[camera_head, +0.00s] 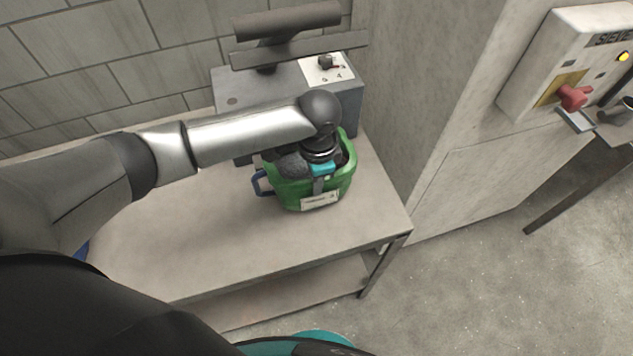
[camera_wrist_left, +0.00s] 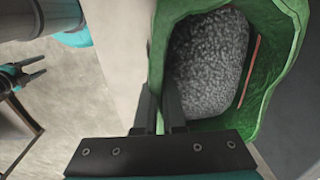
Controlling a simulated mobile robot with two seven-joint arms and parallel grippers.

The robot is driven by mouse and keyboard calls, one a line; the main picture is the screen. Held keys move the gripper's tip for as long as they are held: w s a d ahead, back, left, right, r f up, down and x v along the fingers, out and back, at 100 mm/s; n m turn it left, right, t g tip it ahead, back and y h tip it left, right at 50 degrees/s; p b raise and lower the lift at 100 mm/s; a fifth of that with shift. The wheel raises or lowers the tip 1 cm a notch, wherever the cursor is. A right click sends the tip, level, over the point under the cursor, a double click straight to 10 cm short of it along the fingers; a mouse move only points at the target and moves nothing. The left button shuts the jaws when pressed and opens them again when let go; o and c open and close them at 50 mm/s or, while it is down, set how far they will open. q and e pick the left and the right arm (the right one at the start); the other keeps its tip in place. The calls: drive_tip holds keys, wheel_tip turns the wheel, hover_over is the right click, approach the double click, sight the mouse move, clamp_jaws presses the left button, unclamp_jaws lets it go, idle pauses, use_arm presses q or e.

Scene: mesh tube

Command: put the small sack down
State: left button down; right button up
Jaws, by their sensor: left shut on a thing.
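The small sack (camera_head: 335,188) is green and open at the top, with a white label on its front. It also shows in the wrist view (camera_wrist_left: 277,80), with grey grainy material inside. My left gripper (camera_head: 318,188) is shut on the sack's near rim, and its fingers also show in the wrist view (camera_wrist_left: 160,112). The sack is upright over the bench's right part. I cannot tell whether its base touches the bench top. My right gripper (camera_wrist_left: 38,68) shows small at the left of the wrist view, its fingers apart and empty.
The bench (camera_head: 190,245) is clear at the front and left. A grey machine (camera_head: 350,98) with a control panel stands behind the sack. A blue handle (camera_head: 262,184) shows beside the sack's left side. A wall block and sieve control box (camera_head: 545,70) are at right.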

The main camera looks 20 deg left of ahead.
idle(0.3)
use_arm(q)
drive_tip(key=c, duration=1.4)
unclamp_jaws()
drive_tip(key=shift+f, duration=0.15)
drive_tip(key=shift+c, duration=0.2)
drive_tip(key=o, duration=0.4)
drive_tip(key=shift+o, duration=0.2)
wheel_tip(320, 180, up, 8)
drive_tip(key=shift+s+d+f+p, duration=0.1)
drive_tip(key=shift+s+p, duration=0.05)
drive_tip(key=shift+p, duration=0.6)
